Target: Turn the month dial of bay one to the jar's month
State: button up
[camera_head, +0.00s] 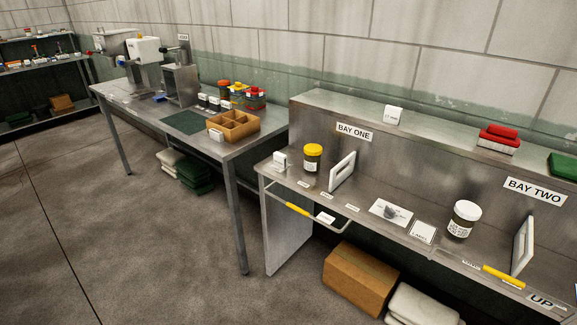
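The bay one sign (354,132) is on the back panel of a metal bench at the right. Below it stands a dark jar with a yellow lid (312,158), upright on the bench. A small white block (280,160) stands to the left of the jar, and a white upright frame (342,171) to its right. I cannot make out a month dial or any month marking at this size. Small white labels (327,195) lie along the bench front. My gripper is not in view.
Bay two (535,190) has a white-lidded jar (463,219) and another white frame (523,245). A yellow-handled bar (298,210) runs along bay one's front. A cardboard box (360,278) sits below. A second table (255,148) stands left. The floor at left is open.

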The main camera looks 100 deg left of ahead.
aim_at(388, 213)
jog(key=u, duration=0.4)
jog(key=l+u, duration=0.1)
jog(key=u, duration=0.75)
jog(key=l+u, duration=0.1)
jog(key=u, duration=1.15)
jog(key=i+l+u, duration=0.1)
jog(key=l+u, duration=0.15)
jog(key=l, duration=0.15)
